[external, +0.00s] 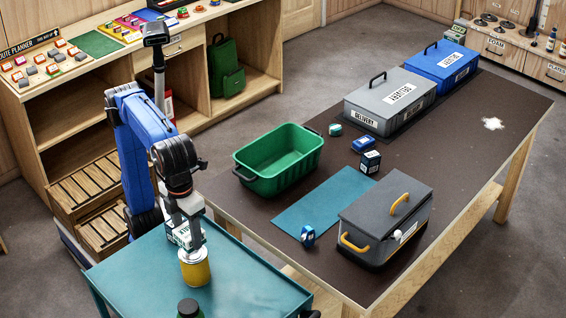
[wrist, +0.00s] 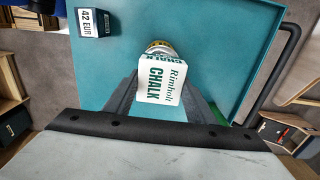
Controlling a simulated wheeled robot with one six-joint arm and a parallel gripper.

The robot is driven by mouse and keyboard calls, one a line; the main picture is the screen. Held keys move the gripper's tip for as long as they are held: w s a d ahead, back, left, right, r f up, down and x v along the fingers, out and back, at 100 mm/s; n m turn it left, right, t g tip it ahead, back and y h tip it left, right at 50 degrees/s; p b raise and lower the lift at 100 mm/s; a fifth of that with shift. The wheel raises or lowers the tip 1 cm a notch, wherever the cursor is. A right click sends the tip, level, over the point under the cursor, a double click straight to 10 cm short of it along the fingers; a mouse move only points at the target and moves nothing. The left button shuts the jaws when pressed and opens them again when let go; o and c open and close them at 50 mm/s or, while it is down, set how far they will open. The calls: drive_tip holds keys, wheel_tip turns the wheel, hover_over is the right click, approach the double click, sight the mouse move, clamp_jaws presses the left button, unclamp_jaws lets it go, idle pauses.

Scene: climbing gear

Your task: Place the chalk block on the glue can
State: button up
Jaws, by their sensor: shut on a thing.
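The white chalk block (external: 181,236) with green print is held up over the teal cart top (external: 125,270). My gripper (external: 193,233) points down and is shut on it. In the wrist view the chalk block (wrist: 163,82) sits between my two fingers (wrist: 163,98), its lettering facing the camera. The glue can (external: 195,270), yellow with a pale metal top, stands upright on the cart just below the block. In the wrist view only a bit of the can (wrist: 160,47) shows behind the block. I cannot tell whether block and can touch.
A dark-lidded jar (external: 188,308) stands at the cart's front edge. A box marked 42 EUR (wrist: 95,23) shows in the wrist view. The brown table (external: 470,130) beside the cart holds a green crate (external: 265,184), a grey toolbox (external: 350,232) and delivery boxes (external: 375,118).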

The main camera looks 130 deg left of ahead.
sight(187, 231)
drive_tip(key=shift+f, duration=1.95)
drive_tip(key=o, duration=1)
drive_tip(key=shift+f, duration=0.15)
drive_tip(key=shift+o, duration=0.2)
wheel_tip(187, 231, up, 12)
drive_tip(key=shift+r, duration=0.15)
